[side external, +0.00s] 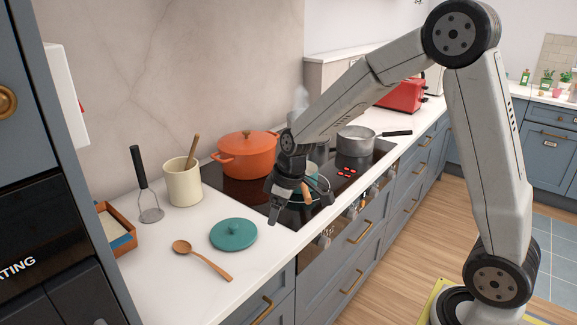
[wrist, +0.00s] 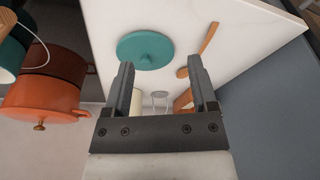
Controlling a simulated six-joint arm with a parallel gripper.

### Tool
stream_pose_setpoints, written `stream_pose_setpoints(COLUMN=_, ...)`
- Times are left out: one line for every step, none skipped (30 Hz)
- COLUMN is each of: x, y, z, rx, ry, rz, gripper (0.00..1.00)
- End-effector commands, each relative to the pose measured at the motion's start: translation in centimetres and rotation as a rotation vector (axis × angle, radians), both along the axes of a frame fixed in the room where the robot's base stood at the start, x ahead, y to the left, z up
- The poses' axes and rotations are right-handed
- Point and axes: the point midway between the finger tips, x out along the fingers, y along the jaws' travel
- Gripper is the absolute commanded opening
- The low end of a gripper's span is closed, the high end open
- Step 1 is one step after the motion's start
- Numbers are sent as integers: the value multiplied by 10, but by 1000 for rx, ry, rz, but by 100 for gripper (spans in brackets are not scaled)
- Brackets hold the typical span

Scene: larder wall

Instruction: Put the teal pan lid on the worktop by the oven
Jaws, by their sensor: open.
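The teal pan lid (side external: 234,234) lies flat, knob up, on the white worktop (side external: 190,290) to the left of the hob. In the wrist view the teal pan lid (wrist: 145,50) shows beyond the fingertips, a little left of centre. My gripper (side external: 277,218) is over the near left edge of the hob, to the right of the lid and apart from it. In the wrist view my gripper (wrist: 165,80) has its two fingers spread with nothing between them. The oven front is partly hidden below the hob.
A wooden spoon (side external: 203,261) lies in front of the lid. A cream utensil pot (side external: 184,182), a masher (side external: 147,190) and a wooden tray (side external: 117,232) stand behind it. An orange pot (side external: 245,155) and a steel saucepan (side external: 356,141) are on the hob (side external: 225,188).

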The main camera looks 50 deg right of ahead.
Motion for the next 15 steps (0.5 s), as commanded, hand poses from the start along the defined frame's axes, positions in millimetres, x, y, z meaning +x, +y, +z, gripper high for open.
stream_pose_setpoints(x=-17, y=3, z=-1, rx=-7, ry=7, rz=-38, gripper=74)
stream_pose_setpoints(x=-25, y=4, z=-1, rx=-10, ry=10, rz=-63, gripper=74)
stream_pose_setpoints(x=-37, y=5, z=-2, rx=-15, ry=12, rz=-97, gripper=74)
stream_pose_setpoints(x=-46, y=6, z=-4, rx=-18, ry=16, rz=-123, gripper=74)
stream_pose_setpoints(x=-55, y=7, z=-5, rx=-20, ry=16, rz=-146, gripper=74)
stream_pose_setpoints(x=-68, y=9, z=-7, rx=-23, ry=20, rz=-180, gripper=74)
stream_pose_setpoints(x=-76, y=10, z=-8, rx=-25, ry=20, rz=-202, gripper=74)
stream_pose_setpoints(x=-85, y=10, z=-9, rx=-26, ry=21, rz=-226, gripper=74)
stream_pose_setpoints(x=-96, y=11, z=-11, rx=-27, ry=21, rz=-254, gripper=74)
stream_pose_setpoints(x=-104, y=12, z=-12, rx=-28, ry=21, rz=-274, gripper=74)
stream_pose_setpoints(x=-111, y=12, z=-14, rx=-27, ry=22, rz=-292, gripper=74)
stream_pose_setpoints(x=-119, y=13, z=-15, rx=-27, ry=20, rz=-315, gripper=74)
stream_pose_setpoints(x=-125, y=13, z=-16, rx=-27, ry=20, rz=-331, gripper=74)
stream_pose_setpoints(x=-130, y=14, z=-17, rx=-27, ry=20, rz=-343, gripper=74)
stream_pose_setpoints(x=-136, y=14, z=-18, rx=-26, ry=19, rz=-358, gripper=74)
